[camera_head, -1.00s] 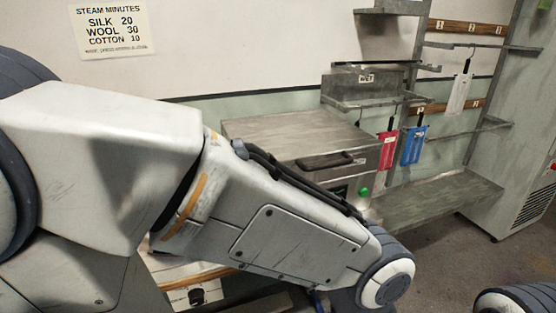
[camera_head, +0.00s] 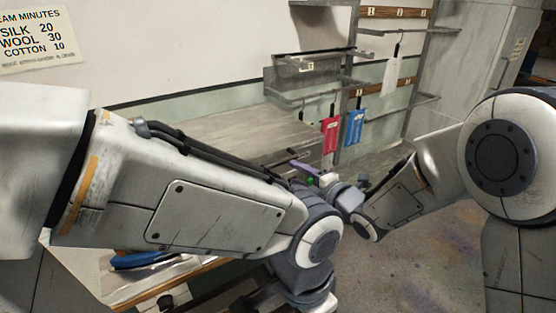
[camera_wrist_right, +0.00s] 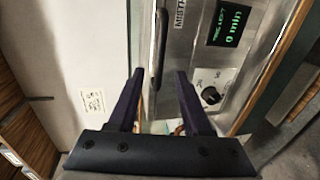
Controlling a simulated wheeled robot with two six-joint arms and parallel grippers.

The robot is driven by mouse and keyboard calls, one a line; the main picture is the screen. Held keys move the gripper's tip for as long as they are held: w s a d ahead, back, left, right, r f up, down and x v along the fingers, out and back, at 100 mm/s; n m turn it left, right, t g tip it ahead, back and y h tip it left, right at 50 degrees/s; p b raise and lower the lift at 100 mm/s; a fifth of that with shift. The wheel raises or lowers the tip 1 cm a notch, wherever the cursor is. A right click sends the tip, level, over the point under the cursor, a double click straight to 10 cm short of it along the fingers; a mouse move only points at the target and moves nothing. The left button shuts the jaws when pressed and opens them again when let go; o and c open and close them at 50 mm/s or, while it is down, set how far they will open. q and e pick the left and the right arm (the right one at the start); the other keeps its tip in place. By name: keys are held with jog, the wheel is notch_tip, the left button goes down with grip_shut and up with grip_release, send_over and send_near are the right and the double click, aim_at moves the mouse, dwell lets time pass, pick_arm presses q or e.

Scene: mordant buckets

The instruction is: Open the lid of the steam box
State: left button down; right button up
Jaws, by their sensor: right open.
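The steam box (camera_head: 235,125) is a grey metal box against the back wall, and its flat lid looks shut. My left arm hides much of its front in the head view. In the right wrist view the lid (camera_wrist_right: 75,65) is a pale panel at left, with the dark bar handle (camera_wrist_right: 161,45) along its edge. My right gripper (camera_wrist_right: 158,74) is open and empty, its dark purple fingertips close to the handle's lower end, one on each side in the picture. It also shows small at the box front in the head view (camera_head: 302,170). My left gripper is out of sight.
The box front carries a green display (camera_wrist_right: 230,25) and a black knob (camera_wrist_right: 211,95). Red (camera_head: 329,134) and blue (camera_head: 354,126) tags hang right of the box below metal shelves. A bench (camera_head: 120,285) with a blue-handled tool (camera_head: 145,260) lies at lower left.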

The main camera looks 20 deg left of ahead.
aim_at(279, 164)
jog(key=p+x, duration=0.3)
jog(key=x, duration=0.5)
jog(key=shift+w+a, duration=0.1)
jog(key=shift+a, duration=0.2)
jog(key=shift+w+a+f, duration=0.2)
jog(key=shift+w+a, duration=0.25)
jog(key=shift+a, duration=0.1)
grip_shut()
jog(key=shift+p, duration=0.3)
dwell(0.3)
